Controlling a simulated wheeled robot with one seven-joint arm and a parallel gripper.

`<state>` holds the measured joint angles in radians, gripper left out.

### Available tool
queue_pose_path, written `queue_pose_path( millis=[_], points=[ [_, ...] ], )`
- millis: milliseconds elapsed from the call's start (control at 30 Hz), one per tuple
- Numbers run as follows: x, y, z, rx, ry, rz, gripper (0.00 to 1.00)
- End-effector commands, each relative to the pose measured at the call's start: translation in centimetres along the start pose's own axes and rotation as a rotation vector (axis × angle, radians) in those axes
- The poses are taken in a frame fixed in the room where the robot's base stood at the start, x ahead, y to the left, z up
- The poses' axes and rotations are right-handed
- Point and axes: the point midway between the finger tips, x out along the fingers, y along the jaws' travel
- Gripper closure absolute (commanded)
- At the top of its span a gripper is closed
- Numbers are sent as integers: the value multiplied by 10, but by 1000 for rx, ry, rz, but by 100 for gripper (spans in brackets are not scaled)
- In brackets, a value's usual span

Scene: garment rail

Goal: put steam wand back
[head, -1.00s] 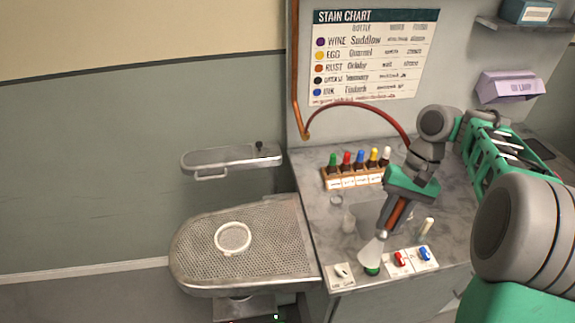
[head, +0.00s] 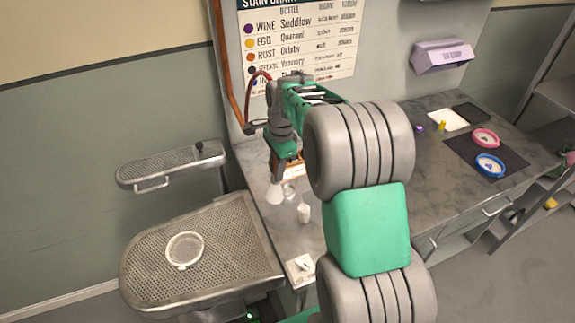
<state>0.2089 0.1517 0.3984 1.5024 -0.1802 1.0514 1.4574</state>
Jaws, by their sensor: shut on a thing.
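The steam wand shows mostly as its pale cone-shaped head (head: 275,194), pointing down above the back left part of the marble counter (head: 322,232). My gripper (head: 283,165) is shut on the wand's handle, which is largely hidden by the gripper and arm. A dark red hose (head: 257,80) curves from the wall side towards the wand behind my arm. A small bracket (head: 255,127) sits by the copper pipe on the wall, left of my gripper. I cannot tell whether the wand touches anything.
The bottle rack (head: 296,172) is mostly hidden behind my gripper. Small clear and white containers (head: 303,212) stand on the counter nearby. A perforated pressing board (head: 215,250) with a white ring (head: 185,249) lies left.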

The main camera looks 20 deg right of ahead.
Motion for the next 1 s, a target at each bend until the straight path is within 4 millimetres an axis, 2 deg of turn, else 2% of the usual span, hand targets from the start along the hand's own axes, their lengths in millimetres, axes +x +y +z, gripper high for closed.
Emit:
queue_pose_path(
  millis=[100,267,467,800,1000],
  points=[
    [13,-14,-28,296,54,12,100],
    [18,-20,-49,504,85,28,100],
    [28,-19,-51,521,87,30,100],
    [60,-17,-54,519,86,30,100],
    [62,-17,-54,518,86,29,100]
  ],
)
